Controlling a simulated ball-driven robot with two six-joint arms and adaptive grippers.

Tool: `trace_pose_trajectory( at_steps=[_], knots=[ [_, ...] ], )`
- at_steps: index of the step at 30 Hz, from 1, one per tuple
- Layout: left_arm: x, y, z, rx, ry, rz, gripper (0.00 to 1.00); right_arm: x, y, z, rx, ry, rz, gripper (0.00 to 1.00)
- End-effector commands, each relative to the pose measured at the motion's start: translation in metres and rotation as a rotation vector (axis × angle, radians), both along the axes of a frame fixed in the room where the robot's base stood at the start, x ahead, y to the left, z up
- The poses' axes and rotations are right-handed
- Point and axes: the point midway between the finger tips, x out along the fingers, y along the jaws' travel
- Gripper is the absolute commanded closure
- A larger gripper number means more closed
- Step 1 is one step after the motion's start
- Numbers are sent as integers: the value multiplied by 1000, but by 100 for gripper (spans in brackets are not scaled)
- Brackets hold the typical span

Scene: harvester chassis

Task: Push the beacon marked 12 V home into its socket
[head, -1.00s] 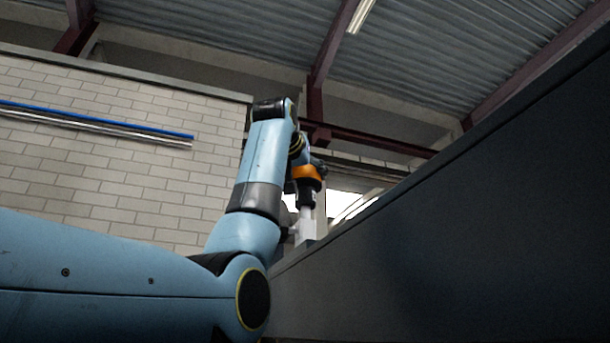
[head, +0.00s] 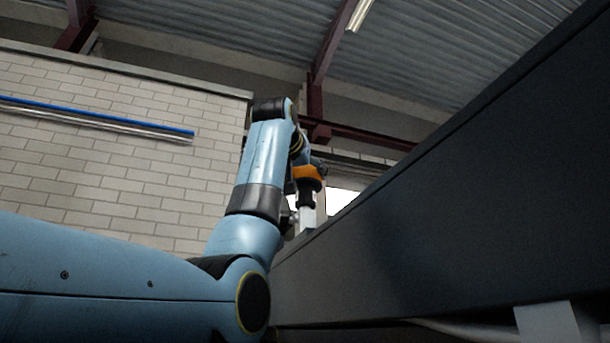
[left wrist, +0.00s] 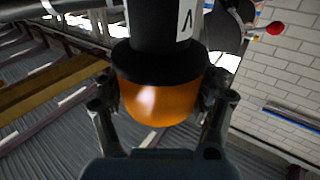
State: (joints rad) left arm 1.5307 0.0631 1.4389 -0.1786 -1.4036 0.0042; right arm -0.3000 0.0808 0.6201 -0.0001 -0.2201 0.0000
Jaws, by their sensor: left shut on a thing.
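My left gripper (head: 308,178) is shut on the beacon, whose orange dome (head: 309,171) points up. In the left wrist view the dome (left wrist: 160,102) sits between the two dark fingers (left wrist: 162,88). Its black body (left wrist: 158,32) carries a white label showing part of one letter; I cannot read 12 V. In the head view, a pale post-like piece (head: 308,216) stands below the black part, just beyond the dark chassis edge. I cannot tell whether the beacon is seated there, and I cannot make out the socket. My right gripper is not in view.
The dark chassis side (head: 430,200) fills the right, close to my left arm. A grey support (head: 560,322) shows under it. A small red ball (left wrist: 275,28) shows in the left wrist view. A brick wall (head: 110,150) stands behind.

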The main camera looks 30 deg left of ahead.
Motion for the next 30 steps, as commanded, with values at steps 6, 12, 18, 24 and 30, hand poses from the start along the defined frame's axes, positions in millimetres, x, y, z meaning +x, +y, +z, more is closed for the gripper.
trace_pose_trajectory(
  at_steps=[6, 12, 18, 24, 30],
  knots=[
    [-1, 0, -4, 1, -3, 0, 29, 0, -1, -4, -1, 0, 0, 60],
    [0, 0, -3, 0, -2, 0, 3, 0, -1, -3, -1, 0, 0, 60],
    [0, 0, -4, 0, -1, 0, 0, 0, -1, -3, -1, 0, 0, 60],
    [-7, -2, -4, 0, 0, 0, 0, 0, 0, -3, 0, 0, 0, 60],
    [-45, -12, -3, 0, -5, -2, 0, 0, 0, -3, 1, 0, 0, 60]
  ],
)
